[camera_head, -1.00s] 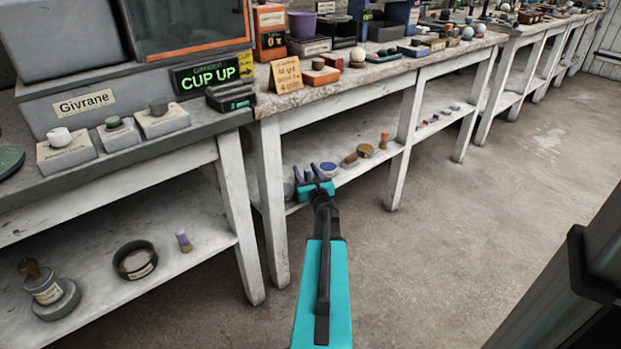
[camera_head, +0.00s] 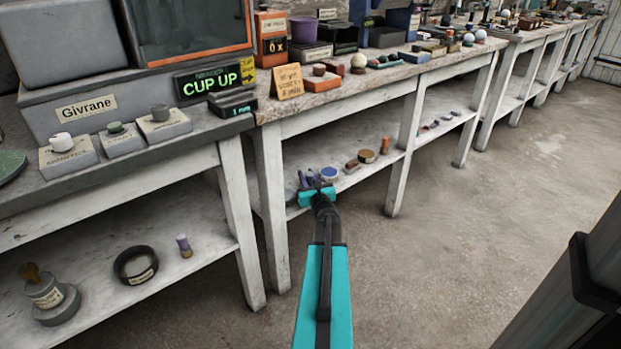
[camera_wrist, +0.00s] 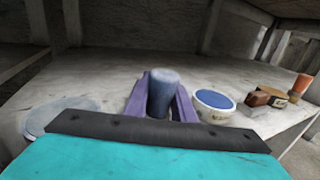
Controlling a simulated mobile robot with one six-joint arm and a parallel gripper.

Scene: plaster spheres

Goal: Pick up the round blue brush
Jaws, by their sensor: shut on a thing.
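The round blue brush (camera_wrist: 163,92) shows in the wrist view as a dark blue, upright cylinder with a paler rounded top. It stands between the two purple fingers of my gripper (camera_wrist: 161,100), which are shut on it. Its lower end is hidden behind the wrist housing. In the head view my gripper (camera_head: 308,179) reaches in at the front of the lower shelf (camera_head: 355,130) of the middle table. The brush is too small to make out clearly there.
A white tub with a blue top (camera_wrist: 215,103) stands just right of my gripper. Further right are a brown block (camera_wrist: 266,97) and an orange cylinder (camera_wrist: 300,85). A pale flat disc (camera_wrist: 62,112) lies to the left. The shelf behind is clear; a table leg (camera_head: 272,205) is close left.

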